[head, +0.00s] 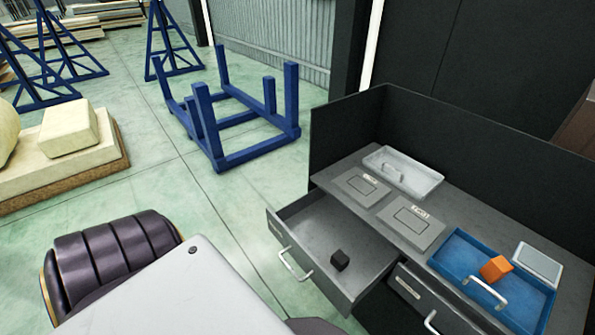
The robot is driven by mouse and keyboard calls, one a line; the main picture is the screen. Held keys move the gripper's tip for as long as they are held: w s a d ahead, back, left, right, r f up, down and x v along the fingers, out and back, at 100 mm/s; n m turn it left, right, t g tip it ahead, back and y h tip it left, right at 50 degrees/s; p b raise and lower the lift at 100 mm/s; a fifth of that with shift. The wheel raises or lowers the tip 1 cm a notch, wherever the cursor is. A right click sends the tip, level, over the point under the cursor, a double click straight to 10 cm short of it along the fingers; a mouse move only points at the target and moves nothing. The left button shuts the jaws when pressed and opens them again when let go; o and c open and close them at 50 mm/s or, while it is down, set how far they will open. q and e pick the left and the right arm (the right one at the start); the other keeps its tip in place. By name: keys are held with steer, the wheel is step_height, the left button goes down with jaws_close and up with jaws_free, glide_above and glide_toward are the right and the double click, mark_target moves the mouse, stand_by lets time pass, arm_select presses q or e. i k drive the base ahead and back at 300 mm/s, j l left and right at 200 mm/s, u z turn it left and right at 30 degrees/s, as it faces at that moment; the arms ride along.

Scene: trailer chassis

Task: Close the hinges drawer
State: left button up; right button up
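An open grey drawer (305,245) sticks out from the left part of the dark workbench, with a pale bar handle (289,265) on its front. A small black cube (340,260) lies inside it. A label on its front is too small to read, so I cannot confirm that it is the hinges drawer. Neither of my grippers is in view.
On the bench top are a clear tray (405,172), two grey labelled plates (360,187) (411,222), a blue tray (463,262) with an orange block (495,268), and a pale box (538,262). A blue frame (235,120) stands behind on the floor.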

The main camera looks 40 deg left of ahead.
mark_target(314, 226)
steer(key=i+u, duration=0.1)
steer(key=u, duration=0.35)
steer(key=i+l+u, duration=0.1)
steer(key=u, duration=0.3)
steer(key=i+l+u, duration=0.1)
steer(key=u, duration=0.35)
steer(key=l+u, duration=0.15)
steer(key=u, duration=0.25)
